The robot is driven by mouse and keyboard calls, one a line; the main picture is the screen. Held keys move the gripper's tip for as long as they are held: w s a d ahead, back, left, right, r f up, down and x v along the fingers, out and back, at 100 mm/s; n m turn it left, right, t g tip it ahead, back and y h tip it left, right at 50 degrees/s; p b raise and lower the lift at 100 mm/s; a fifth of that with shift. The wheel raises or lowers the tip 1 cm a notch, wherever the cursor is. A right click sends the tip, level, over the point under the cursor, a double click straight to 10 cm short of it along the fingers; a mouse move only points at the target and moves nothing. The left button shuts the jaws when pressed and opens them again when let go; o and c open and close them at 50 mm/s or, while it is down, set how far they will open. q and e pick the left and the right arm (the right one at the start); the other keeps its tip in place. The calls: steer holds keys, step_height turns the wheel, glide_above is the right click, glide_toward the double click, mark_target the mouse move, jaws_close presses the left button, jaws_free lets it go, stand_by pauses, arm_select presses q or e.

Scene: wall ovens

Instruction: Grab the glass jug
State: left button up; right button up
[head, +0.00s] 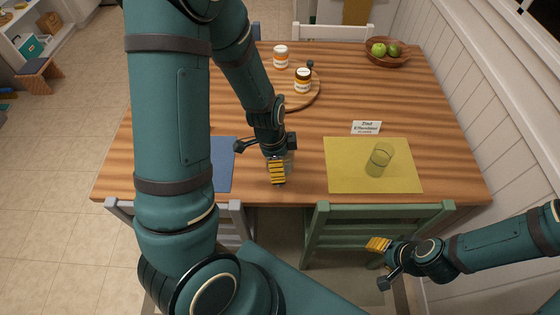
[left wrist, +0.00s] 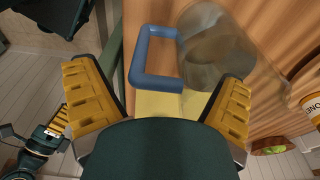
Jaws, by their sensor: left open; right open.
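The glass jug (left wrist: 215,45) is clear with a square blue handle (left wrist: 140,58) and shows in the left wrist view, close ahead. My left gripper (left wrist: 163,85) is open, with one yellow-padded finger on each side of the handle; the fingers do not look closed on it. In the head view my left gripper (head: 275,165) is over the table's front edge, between the two mats, and it mostly hides the jug there. My right gripper (head: 379,264) is open and empty in front of the table, by the green chair.
A clear tumbler (head: 380,158) stands on the yellow mat (head: 345,178). A blue mat (head: 222,172) lies left. Jars stand near and on a round board (head: 300,102) behind; a fruit bowl (head: 388,57) is back right. A green chair (head: 375,222) is at the front.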

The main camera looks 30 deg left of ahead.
arm_select(q)
steer(key=shift+f, duration=0.4)
steer(key=c, duration=1.5)
steer(key=shift+w, duration=0.1)
steer(key=shift+r, duration=0.2)
